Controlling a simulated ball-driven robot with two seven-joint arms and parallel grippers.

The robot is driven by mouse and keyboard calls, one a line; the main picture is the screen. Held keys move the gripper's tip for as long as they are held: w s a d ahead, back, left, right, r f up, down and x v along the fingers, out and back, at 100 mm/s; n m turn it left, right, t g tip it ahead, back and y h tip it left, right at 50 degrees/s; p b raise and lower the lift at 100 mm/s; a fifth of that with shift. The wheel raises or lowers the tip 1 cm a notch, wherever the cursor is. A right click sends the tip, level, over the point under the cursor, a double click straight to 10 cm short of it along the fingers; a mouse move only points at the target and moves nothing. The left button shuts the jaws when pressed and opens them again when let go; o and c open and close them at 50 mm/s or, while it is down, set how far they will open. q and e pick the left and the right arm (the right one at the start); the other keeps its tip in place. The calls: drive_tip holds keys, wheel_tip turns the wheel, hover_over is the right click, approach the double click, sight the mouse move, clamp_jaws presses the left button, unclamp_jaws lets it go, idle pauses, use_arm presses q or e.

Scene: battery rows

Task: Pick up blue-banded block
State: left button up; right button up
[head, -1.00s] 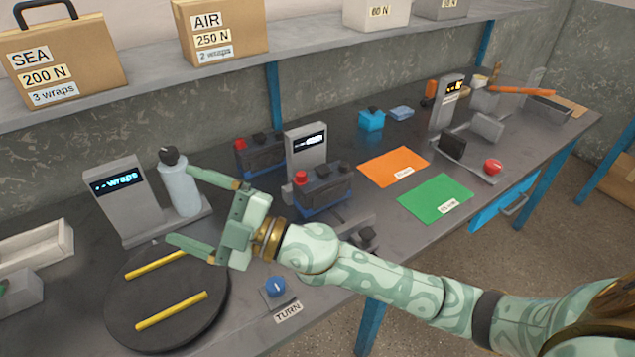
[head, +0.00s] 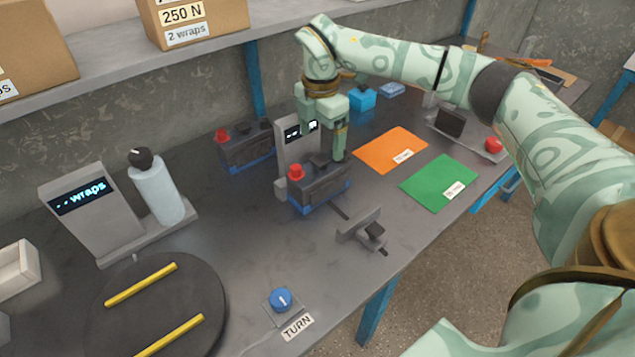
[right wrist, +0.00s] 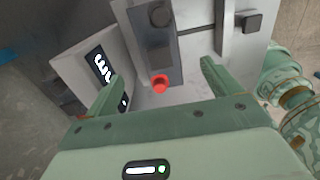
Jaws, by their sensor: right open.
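Two dark blocks with a blue band at the base and a red knob on top stand on the bench. The nearer one (head: 320,193) is beside a small grey display post; the farther one (head: 246,148) is behind and left of the post. My right gripper (head: 326,145) is open, pointing down just behind and above the nearer block. In the right wrist view a dark block (right wrist: 153,45) with a red knob lies ahead between the open fingers (right wrist: 160,80), with nothing gripped. Its blue band is not visible there. My left gripper is not in view.
The display post (head: 297,145) stands close to my right gripper. A grey clamp-like fixture (head: 362,230) sits in front of the nearer block. Orange (head: 390,150) and green (head: 438,182) mats lie to the right. A dark turntable (head: 150,310) with yellow strips is front left.

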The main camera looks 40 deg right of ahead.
sight(320, 159)
wheel_tip(320, 159, down, 10)
drive_tip(key=b, duration=0.3)
drive_tip(key=shift+f, duration=0.1)
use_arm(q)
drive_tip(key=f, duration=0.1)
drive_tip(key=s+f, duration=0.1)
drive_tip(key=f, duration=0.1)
use_arm(e)
drive_tip(key=c, duration=2)
drive_tip(key=shift+r, duration=0.3)
clamp_jaws()
